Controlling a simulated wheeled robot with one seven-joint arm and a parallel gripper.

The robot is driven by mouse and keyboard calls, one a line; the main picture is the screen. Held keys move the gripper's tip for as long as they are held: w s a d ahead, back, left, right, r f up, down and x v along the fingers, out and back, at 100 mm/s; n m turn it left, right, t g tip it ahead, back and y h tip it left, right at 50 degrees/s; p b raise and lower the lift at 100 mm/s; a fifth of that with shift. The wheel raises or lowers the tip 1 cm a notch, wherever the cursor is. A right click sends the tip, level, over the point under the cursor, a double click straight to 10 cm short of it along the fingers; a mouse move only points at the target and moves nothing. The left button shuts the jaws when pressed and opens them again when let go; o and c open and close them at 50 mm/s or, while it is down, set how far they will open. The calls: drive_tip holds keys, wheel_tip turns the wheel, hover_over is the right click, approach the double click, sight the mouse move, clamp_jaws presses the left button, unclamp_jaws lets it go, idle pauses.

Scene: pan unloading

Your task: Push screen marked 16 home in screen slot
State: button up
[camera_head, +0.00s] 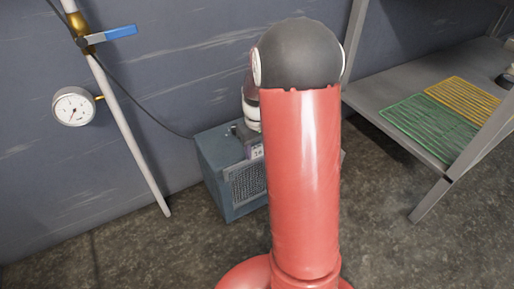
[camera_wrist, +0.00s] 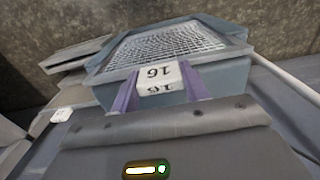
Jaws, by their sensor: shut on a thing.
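The screen marked 16 shows in the wrist view as a pale mesh (camera_wrist: 165,45) in a blue-grey frame, with a white tab (camera_wrist: 160,78) reading 16. My gripper's purple fingers (camera_wrist: 158,92) stand on either side of the tab and are shut on it. In the head view a blue-grey box (camera_head: 212,165) stands on the floor against the wall, with mesh on its front. My gripper (camera_head: 246,136) is at the top of its front, beside a small label (camera_head: 257,152). My red arm hides the box's right part. How deep the screen sits in its slot cannot be told.
A pressure gauge (camera_head: 74,106) and a white pipe (camera_head: 130,130) with a blue-handled valve (camera_head: 108,33) are at the wall on the left. A grey bench (camera_head: 378,92) with green (camera_head: 428,122) and yellow (camera_head: 464,99) wire racks stands right. Floor at lower left is clear.

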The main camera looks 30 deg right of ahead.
sight(257, 156)
drive_tip(key=shift+f+b, duration=1.25)
drive_tip(key=shift+f, duration=1.2)
idle(1.0)
drive_tip(key=o, duration=1.1)
drive_tip(key=shift+r, duration=0.1)
wheel_tip(257, 156, up, 8)
drive_tip(key=shift+f+p, duration=0.15)
drive_tip(key=shift+p, duration=0.85)
